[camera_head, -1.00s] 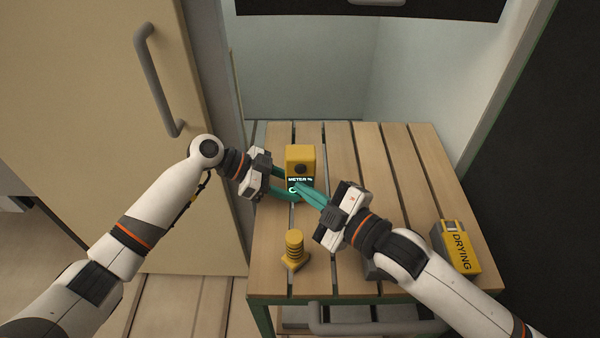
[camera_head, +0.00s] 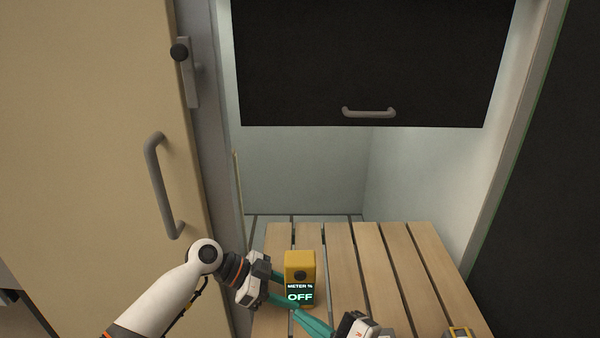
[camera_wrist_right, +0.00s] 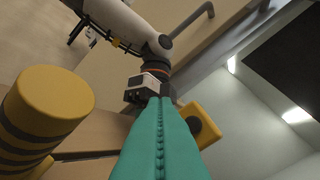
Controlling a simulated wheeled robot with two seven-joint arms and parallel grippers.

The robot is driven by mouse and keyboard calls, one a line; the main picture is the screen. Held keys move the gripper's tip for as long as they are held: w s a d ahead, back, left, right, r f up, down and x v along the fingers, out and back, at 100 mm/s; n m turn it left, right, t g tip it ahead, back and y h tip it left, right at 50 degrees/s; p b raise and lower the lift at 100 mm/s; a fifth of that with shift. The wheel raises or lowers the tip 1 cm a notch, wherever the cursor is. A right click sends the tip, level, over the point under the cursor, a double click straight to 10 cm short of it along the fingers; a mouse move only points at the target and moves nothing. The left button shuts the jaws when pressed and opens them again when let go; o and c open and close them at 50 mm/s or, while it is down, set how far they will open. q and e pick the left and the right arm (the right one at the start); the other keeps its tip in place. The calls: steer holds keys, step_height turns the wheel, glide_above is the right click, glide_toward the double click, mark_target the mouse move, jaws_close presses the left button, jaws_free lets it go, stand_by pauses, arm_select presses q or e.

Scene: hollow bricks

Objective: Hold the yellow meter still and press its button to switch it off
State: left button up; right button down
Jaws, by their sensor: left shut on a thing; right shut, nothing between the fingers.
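The yellow meter (camera_head: 299,262) stands upright on the slatted table, with a dark round spot on its front. Its display (camera_head: 300,292) reads "METER %" and "OFF". My left gripper (camera_head: 287,299) comes in from the left, its teal fingers shut on the meter low down; their exact contact is partly hidden. My right gripper (camera_head: 298,313) is shut and empty, its fingertips just below and in front of the display; I cannot tell if they touch the meter. In the right wrist view the shut teal fingers (camera_wrist_right: 160,105) hide part of the meter (camera_wrist_right: 203,123).
A yellow, dark-ringed round piece (camera_wrist_right: 45,105) is close at left in the right wrist view. The slatted table (camera_head: 390,270) is clear right of the meter. A dark panel with a handle (camera_head: 368,112) hangs behind.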

arm_select(q)
steer(key=o, duration=1)
steer(key=v, duration=1.2)
